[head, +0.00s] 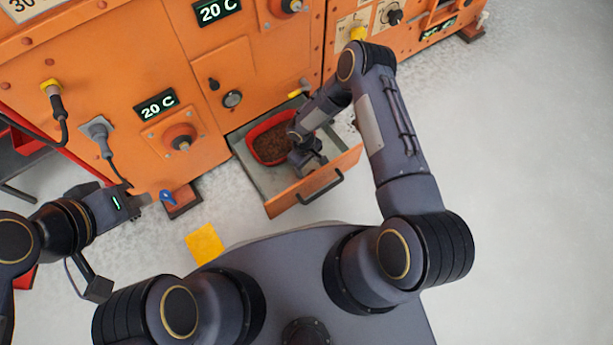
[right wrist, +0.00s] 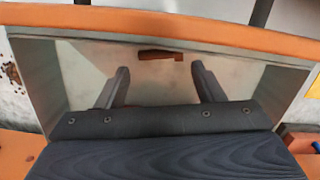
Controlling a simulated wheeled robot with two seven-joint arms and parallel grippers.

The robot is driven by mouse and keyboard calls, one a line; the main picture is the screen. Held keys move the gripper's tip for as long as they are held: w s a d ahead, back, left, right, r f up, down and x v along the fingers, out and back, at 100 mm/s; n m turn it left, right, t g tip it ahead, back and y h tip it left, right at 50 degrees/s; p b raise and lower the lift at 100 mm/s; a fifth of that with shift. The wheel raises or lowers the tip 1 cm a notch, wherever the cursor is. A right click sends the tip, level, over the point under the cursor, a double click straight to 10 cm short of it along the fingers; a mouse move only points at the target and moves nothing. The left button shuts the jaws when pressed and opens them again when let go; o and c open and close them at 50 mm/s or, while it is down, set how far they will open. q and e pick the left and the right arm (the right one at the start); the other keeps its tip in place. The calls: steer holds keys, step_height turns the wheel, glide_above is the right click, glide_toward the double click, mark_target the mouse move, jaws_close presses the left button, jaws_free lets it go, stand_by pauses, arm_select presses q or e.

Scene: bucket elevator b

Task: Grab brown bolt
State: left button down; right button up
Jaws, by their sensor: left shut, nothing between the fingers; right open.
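A brown bolt (right wrist: 158,55) lies on the pale floor of an open drawer in the right wrist view, near the orange drawer front (right wrist: 190,25). My right gripper (right wrist: 162,76) is open over the drawer, its two fingers apart. The bolt is beyond the fingertips, between their lines, with nothing held. In the head view the right gripper (head: 310,160) reaches into the drawer (head: 285,187), and I cannot make out the bolt there. My left gripper (head: 143,199) is shut and empty, low beside the orange machine.
A red container (head: 252,150) with brown contents sits in the drawer beside my right gripper. The drawer's front has a dark handle (head: 320,190). Orange cabinets (head: 100,60) with plugs and knobs stand behind. A yellow square (head: 205,243) lies on the floor. Grey floor at right is clear.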

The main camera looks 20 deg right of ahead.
mark_target(308, 174)
steer(key=f, duration=0.1)
steer(key=f+b, duration=0.1)
steer(key=f, duration=0.1)
steer(key=f+b, duration=0.1)
steer(key=f, duration=0.1)
steer(key=shift+s+d+f, duration=0.1)
steer(key=shift+s, duration=0.2)
steer(key=c, duration=0.6)
steer(key=shift+r, duration=0.2)
